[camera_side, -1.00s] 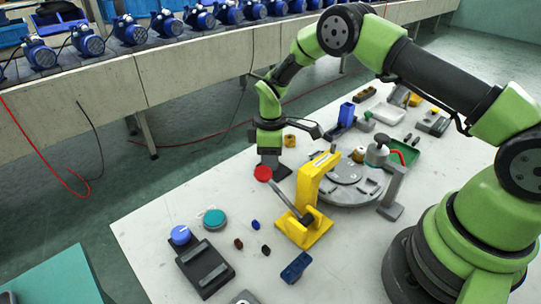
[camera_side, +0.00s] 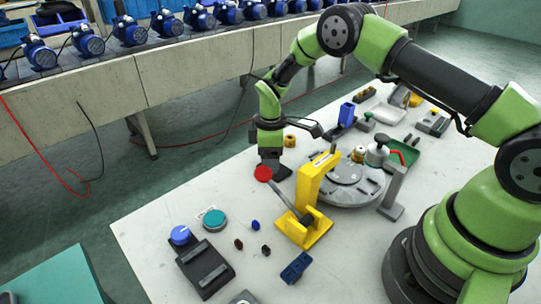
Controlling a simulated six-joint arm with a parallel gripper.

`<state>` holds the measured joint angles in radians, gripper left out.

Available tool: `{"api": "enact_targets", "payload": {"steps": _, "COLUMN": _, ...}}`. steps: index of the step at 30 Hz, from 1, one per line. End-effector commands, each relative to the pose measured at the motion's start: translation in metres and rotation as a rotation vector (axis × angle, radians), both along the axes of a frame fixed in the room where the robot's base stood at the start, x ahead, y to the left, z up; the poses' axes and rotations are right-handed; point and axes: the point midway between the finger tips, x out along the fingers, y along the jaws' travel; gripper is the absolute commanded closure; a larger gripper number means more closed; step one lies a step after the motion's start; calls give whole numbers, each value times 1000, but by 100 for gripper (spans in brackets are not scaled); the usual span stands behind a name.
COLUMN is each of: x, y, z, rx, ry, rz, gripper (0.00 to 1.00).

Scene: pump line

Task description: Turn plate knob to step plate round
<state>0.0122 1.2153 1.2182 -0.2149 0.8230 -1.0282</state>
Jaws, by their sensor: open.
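A round grey plate (camera_side: 350,193) lies on the white table, with raised dark parts on it. A red round knob or button (camera_side: 263,173) is left of the plate. I cannot tell which one is the plate knob. My gripper (camera_side: 271,172) points down, open, close beside the red one. I cannot tell whether it touches it.
A blue knob (camera_side: 180,235) on a dark box, a teal button (camera_side: 214,219) and a blue block (camera_side: 296,267) are at the front.

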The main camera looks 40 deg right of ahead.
Motion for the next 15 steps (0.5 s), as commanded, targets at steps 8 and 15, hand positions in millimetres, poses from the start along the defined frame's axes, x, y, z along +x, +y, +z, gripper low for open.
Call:
{"api": "enact_targets", "payload": {"steps": 8, "x": 1, "y": 0, "z": 30, "rx": 0, "ry": -6, "rz": 0, "gripper": 38}}
{"api": "enact_targets", "payload": {"steps": 15, "x": 1, "y": 0, "z": 77, "rx": 0, "ry": -4, "rz": 0, "gripper": 38}}
